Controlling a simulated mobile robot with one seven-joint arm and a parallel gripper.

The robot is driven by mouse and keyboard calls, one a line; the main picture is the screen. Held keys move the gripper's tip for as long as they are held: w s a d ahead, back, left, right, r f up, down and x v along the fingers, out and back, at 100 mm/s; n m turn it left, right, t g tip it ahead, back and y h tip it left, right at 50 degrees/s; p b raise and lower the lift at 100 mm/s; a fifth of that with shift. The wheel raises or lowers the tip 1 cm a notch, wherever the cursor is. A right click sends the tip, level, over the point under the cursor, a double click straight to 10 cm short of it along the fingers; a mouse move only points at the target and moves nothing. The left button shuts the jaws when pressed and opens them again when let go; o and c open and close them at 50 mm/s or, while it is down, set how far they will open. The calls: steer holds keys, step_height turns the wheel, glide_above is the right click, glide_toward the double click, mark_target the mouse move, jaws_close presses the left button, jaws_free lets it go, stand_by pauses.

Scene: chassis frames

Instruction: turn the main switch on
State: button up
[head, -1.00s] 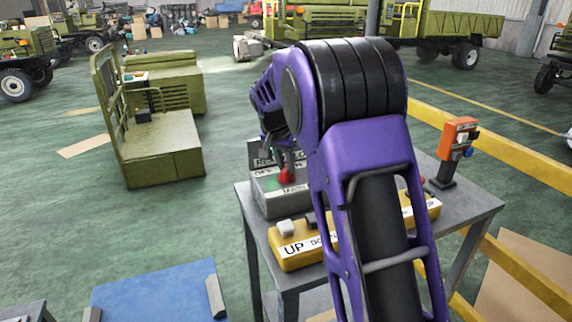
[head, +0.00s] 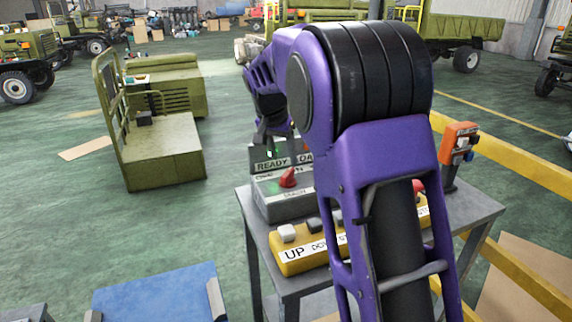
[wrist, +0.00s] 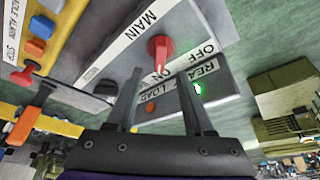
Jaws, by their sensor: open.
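The main switch is a red rotary knob (head: 288,178) on a sloped grey box (head: 285,207) labelled MAIN. My gripper (head: 274,135) is above and behind the knob in the head view, partly hidden by my arm. In the wrist view my gripper (wrist: 160,74) is open, with its fingers apart and nothing held. The knob appears beyond the fingertips, in line with the gap. A green lamp (wrist: 197,88) by the READY label looks lit.
A yellow button box (head: 300,262) marked UP and DOWN sits in front of the switch box on a grey table (head: 480,210). An orange control box (head: 460,136) on a post stands at right. A yellow rail (head: 530,165) runs behind it.

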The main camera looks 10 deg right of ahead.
steer(key=p+v, duration=0.1)
steer(key=v, duration=1)
steer(key=shift+r, duration=0.1)
